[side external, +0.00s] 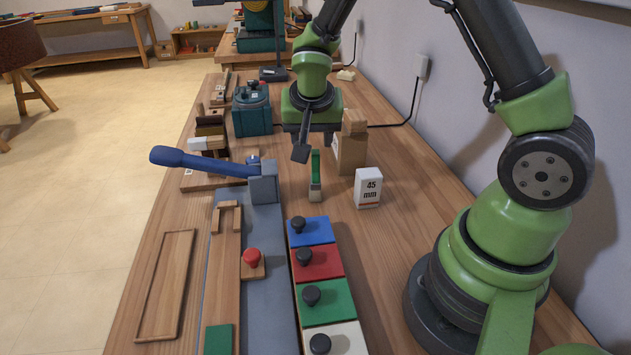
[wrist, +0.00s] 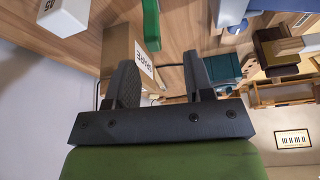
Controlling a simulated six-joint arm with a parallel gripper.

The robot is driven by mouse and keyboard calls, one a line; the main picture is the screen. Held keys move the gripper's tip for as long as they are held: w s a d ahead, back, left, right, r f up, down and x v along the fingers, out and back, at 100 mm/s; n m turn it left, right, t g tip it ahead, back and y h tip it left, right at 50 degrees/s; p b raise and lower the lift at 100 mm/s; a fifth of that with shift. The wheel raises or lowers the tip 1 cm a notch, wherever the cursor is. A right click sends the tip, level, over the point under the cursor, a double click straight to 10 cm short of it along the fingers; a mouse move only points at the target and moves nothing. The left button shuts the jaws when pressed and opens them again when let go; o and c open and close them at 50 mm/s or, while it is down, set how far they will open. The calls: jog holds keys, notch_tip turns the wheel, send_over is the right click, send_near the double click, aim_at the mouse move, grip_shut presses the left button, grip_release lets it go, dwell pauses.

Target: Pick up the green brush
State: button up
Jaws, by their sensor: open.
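The green brush (side external: 316,165) stands on the wooden bench in the side view, with a green upper part and a pale lower end. In the wrist view a green piece of it (wrist: 151,25) shows at the top edge, beyond the fingertips. My gripper (side external: 316,147) is open and points down close to the brush's top in the side view. In the wrist view my gripper (wrist: 160,68) has its two dark fingers apart, with nothing held between them. Whether a finger touches the brush cannot be told.
A cardboard box (side external: 352,150) stands right of the brush, close to my gripper; it also shows in the wrist view (wrist: 118,48). A white "45 mm" box (side external: 368,188) stands nearer. Coloured knobbed blocks (side external: 320,262) lie in front. A blue-handled lever (side external: 205,162) is left.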

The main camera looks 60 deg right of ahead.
aim_at(316, 152)
jog(key=shift+s+x, duration=0.2)
jog(key=shift+x, duration=1.25)
jog(key=shift+s+x, duration=0.2)
jog(key=shift+x, duration=1.2)
jog(key=shift+d, duration=0.15)
grip_shut()
